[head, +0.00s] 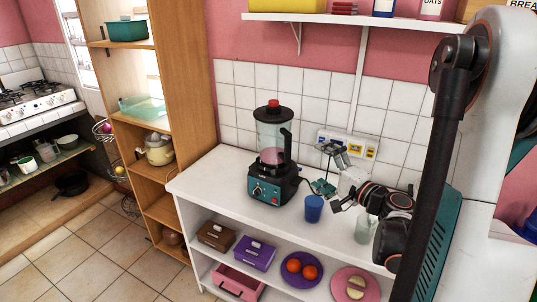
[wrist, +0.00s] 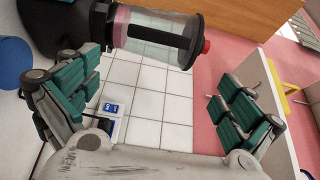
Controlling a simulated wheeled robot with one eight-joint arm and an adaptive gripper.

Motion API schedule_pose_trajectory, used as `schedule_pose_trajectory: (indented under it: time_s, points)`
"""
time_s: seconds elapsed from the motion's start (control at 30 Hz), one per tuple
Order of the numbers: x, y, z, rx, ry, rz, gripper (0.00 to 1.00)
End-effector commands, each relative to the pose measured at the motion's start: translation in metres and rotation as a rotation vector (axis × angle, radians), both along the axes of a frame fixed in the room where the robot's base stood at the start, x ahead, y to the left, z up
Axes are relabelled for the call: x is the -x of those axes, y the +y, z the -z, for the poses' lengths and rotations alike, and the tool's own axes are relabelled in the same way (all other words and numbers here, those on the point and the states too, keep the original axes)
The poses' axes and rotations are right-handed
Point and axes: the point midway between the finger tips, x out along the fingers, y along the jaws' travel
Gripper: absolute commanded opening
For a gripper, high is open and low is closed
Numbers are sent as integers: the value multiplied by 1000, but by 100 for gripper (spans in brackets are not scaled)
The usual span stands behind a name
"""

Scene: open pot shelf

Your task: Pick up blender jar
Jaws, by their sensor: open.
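The blender stands on the white counter (head: 230,172). Its clear blender jar (head: 270,135) has a red cap, a dark handle on its right side and a pinkish lower part, and it sits upright on the black base (head: 270,182) with a teal panel. In the wrist view the jar (wrist: 155,35) appears sideways at the top, beyond the fingers. My gripper (head: 330,172) is to the right of the jar, above the counter and apart from it. Its two teal-padded fingers are spread wide in the wrist view (wrist: 160,108), with nothing between them.
A blue cup (head: 313,208) stands at the counter's front, right of the base, and a clear glass (head: 365,228) stands below my arm. Wall sockets (head: 347,145) are behind. A shelf (head: 330,17) hangs above, and a wooden shelf unit (head: 185,70) stands left. The counter left of the blender is clear.

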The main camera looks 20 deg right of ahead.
Motion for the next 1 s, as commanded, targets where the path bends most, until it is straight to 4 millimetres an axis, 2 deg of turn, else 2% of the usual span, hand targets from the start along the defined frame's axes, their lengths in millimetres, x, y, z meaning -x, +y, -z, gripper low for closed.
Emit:
schedule_pose_trajectory:
  time_s: [0.13,0.4,0.5,0.77,1.0]
  points:
    - [-17,3,1,-2,-4,-1,100]
    - [-66,13,2,-1,-2,-1,100]
    - [-77,15,1,-1,-2,0,100]
    - [-90,18,2,-1,-2,0,100]
    - [-122,25,5,-1,-2,-1,100]
